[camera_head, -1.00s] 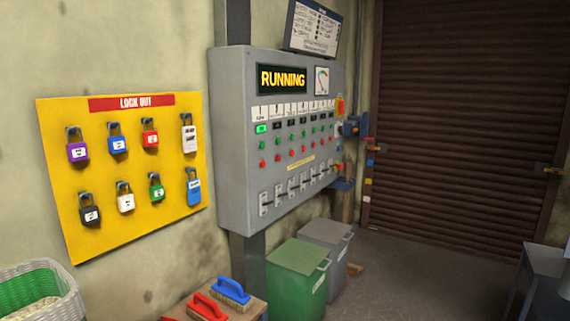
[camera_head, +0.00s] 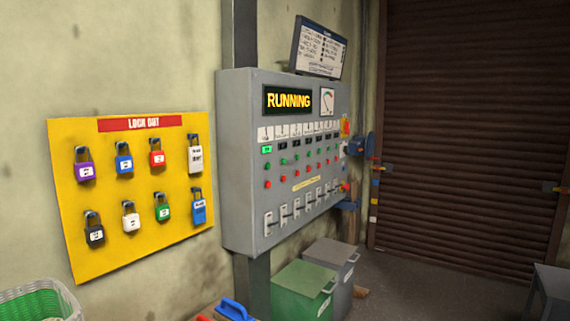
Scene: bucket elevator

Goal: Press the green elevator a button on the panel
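The grey control panel (camera_head: 285,160) is mounted on the wall in the middle of the head view. Its lit display (camera_head: 289,100) reads RUNNING. Below a row of white labels are small indicator windows, and the leftmost one (camera_head: 266,150) is lit green. Under these is a row of green buttons, and the leftmost green button (camera_head: 267,166) sits above a red button (camera_head: 268,184). The label text is too small to read. A row of switches or levers runs along the panel's bottom. Neither of my grippers is in view.
A yellow lock out board (camera_head: 140,255) with several padlocks hangs left of the panel. A green bin (camera_head: 303,285) and a grey bin (camera_head: 332,256) stand below the panel. A basket (camera_head: 45,300) is at lower left. A brown shutter (camera_head: 470,130) closes the right side, with open floor before it.

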